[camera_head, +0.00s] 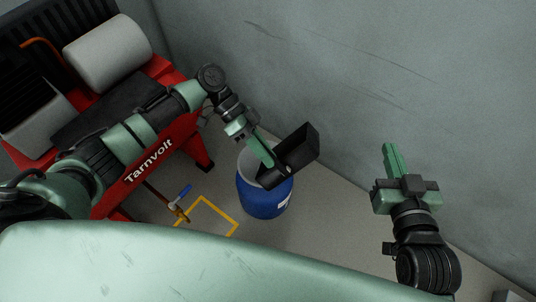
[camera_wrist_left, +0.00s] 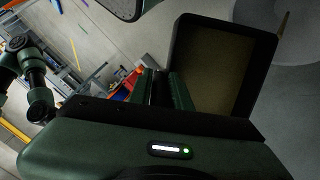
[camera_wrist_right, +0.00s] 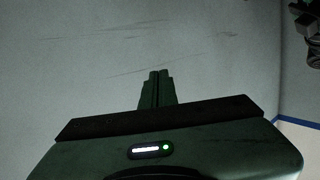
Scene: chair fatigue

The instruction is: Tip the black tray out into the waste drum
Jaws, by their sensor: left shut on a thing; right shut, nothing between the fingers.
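The black tray (camera_head: 300,150) is held tilted above the waste drum (camera_head: 263,200), a blue drum with a pale open top and a white label. The tray hides part of the drum's mouth. My left gripper (camera_head: 268,160) is shut on the tray's edge. In the left wrist view the tray (camera_wrist_left: 222,70) shows a plain dark olive inner face, with no loose contents that I can make out. The drum's inside is mostly hidden. My right gripper (camera_head: 391,152) is shut and empty, to the right of the drum and apart from it.
A red machine marked Tarnvolt (camera_head: 150,160) with a grey cylinder (camera_head: 108,52) stands at the left. A blue-handled valve (camera_head: 181,197) and a yellow floor outline (camera_head: 219,213) lie left of the drum. A grey wall (camera_head: 350,70) rises behind. Floor right of the drum is clear.

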